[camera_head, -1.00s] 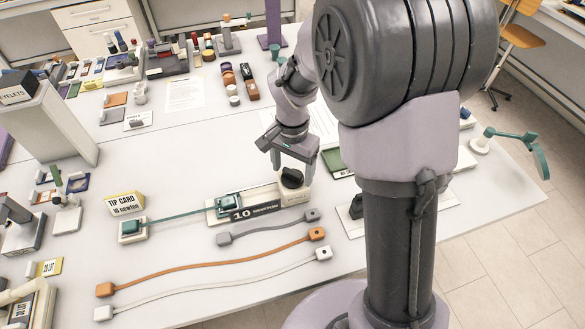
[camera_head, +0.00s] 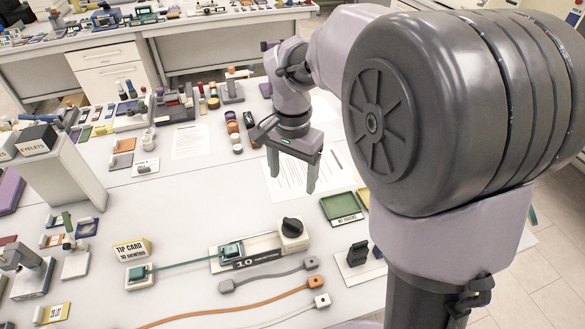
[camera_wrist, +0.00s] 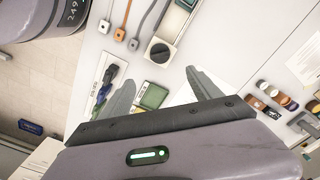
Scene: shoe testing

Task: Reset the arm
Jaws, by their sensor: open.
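My gripper (camera_head: 292,174) is open and empty, held above the white table in the head view. Its two fingers point down over a printed sheet (camera_head: 288,188). The black knob (camera_head: 292,227) of the 10 newton fixture (camera_head: 256,246) stands below and nearer the front, apart from my fingers. In the wrist view my gripper (camera_wrist: 160,92) shows its two fingers spread wide with nothing between them. The black knob (camera_wrist: 160,50) shows beyond the fingers there.
A green tray (camera_head: 342,206) lies right of the fixture, with a black clamp-like stand (camera_head: 357,253) in front of it. Orange (camera_head: 250,302) and grey (camera_head: 270,276) straps lie at the front. Small coloured items line the back. A tall light-grey block (camera_head: 62,170) stands left.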

